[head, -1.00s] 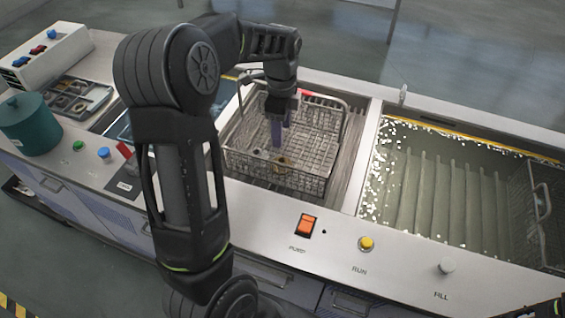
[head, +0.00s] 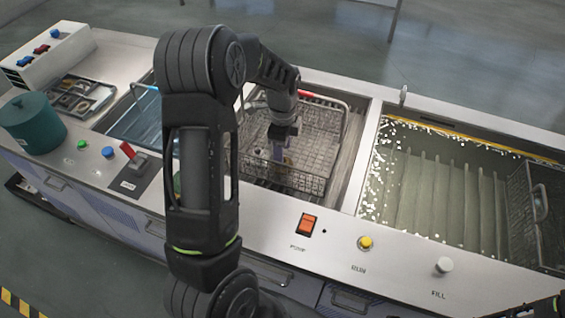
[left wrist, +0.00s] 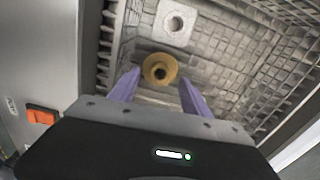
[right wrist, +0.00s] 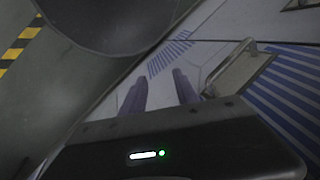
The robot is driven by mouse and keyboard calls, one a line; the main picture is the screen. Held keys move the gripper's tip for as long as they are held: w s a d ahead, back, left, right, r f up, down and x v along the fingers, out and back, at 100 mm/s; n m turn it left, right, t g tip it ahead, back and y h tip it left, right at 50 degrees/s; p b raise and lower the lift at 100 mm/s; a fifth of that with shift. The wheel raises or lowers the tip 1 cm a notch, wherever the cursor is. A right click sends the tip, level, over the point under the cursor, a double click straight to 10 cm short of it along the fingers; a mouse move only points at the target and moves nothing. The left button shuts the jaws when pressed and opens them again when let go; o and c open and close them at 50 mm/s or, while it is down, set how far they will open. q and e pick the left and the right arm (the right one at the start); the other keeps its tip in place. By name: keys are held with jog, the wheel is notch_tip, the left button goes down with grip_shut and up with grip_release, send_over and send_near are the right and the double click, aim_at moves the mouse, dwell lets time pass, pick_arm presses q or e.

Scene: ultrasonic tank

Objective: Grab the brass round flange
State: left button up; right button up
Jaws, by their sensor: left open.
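The brass round flange (left wrist: 159,69) lies on the floor of the wire basket (left wrist: 225,62), a round gold piece with a dark centre hole. My left gripper (left wrist: 160,92) is open above it, its two purple fingers on either side of the flange in the left wrist view. I cannot tell whether they touch it. In the head view my left gripper (head: 281,158) reaches down into the basket and mostly hides the flange. My right gripper (right wrist: 160,90) is away from the tank, its two purple fingers apart with nothing between them.
A pale square plate with a round hole (left wrist: 174,22) lies in the basket beside the flange. The basket walls stand close around my left gripper. A water-filled tank (head: 430,195) with another basket (head: 535,215) is at right. A green pot (head: 33,123) stands at left.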

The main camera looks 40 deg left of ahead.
aim_at(286, 160)
pick_arm(q)
jog(key=shift+f, duration=1.6)
grip_shut()
jog(key=shift+r, duration=0.1)
